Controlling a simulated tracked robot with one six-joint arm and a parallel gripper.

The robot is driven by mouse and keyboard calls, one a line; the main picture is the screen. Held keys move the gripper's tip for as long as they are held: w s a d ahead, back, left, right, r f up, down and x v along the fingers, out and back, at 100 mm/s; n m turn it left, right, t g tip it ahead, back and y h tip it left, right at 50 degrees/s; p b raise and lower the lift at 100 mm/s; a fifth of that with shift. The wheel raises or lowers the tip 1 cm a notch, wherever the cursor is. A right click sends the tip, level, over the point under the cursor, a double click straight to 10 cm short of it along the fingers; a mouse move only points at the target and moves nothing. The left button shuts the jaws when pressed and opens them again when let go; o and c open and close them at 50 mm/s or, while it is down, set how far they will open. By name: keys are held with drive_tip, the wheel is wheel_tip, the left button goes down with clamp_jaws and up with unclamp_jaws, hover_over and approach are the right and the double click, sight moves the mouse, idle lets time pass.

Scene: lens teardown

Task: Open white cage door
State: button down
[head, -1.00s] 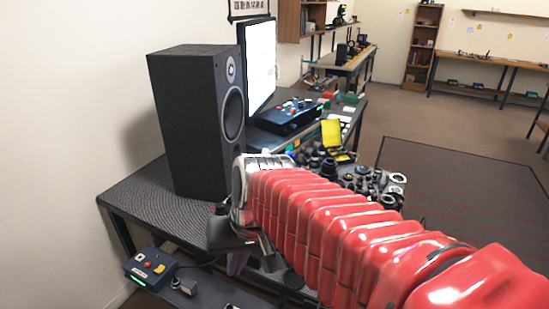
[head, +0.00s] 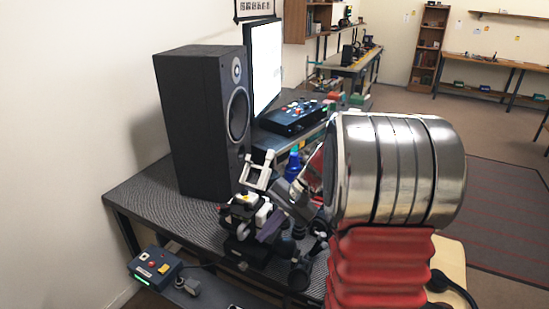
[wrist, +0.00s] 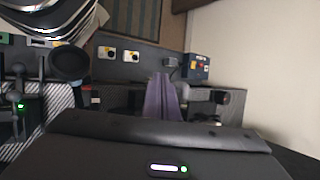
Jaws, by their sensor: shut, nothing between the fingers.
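A small white frame (head: 258,170) stands beside the speaker's base in the head view. It may belong to the white cage, but I cannot make out a door or whether one is open. My gripper (head: 256,221) is low at the end of my bent arm, in front of the white frame. It appears apart from it, though parts overlap in the picture. Its purple fingers (wrist: 163,98) are together and empty in the wrist view. I do not recognise the white cage in the wrist view.
A tall black speaker (head: 200,122) stands on the dark bench (head: 150,204), with a monitor (head: 266,68) behind it. A control box (head: 155,266) sits lower at front left; a similar box (wrist: 196,66) shows in the wrist view. Open floor lies right.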

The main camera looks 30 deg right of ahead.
sight(265, 169)
drive_tip(key=w+d+f+m+t+y, duration=0.1)
drive_tip(key=d, duration=0.2)
drive_tip(key=w+d+f+m+t+y, duration=0.1)
drive_tip(key=w+d+f+m, duration=0.1)
drive_tip(key=d, duration=0.2)
drive_tip(key=w+d+f+m+t+y, duration=0.1)
drive_tip(key=d+f, duration=0.1)
drive_tip(key=d, duration=0.2)
drive_tip(key=shift+w+f+m+t, duration=0.15)
drive_tip(key=shift+w+m+t, duration=0.15)
drive_tip(key=shift+w, duration=0.1)
drive_tip(key=w+d+r+m+t+y, duration=0.1)
drive_tip(key=w+d+r+t, duration=0.2)
drive_tip(key=d, duration=0.4)
drive_tip(key=w+d+r+m+t+y, duration=0.1)
drive_tip(key=w+d+r+t+y, duration=0.1)
drive_tip(key=d+r+t, duration=0.4)
drive_tip(key=shift+w+d+r+m, duration=0.4)
drive_tip(key=shift+w+d, duration=0.2)
drive_tip(key=shift+w, duration=0.15)
drive_tip(key=shift+w+a, duration=0.1)
drive_tip(key=w+a+r, duration=0.4)
drive_tip(key=w+a, duration=0.2)
drive_tip(key=a, duration=0.2)
drive_tip(key=shift+a+r, duration=0.25)
drive_tip(key=shift+a, duration=0.1)
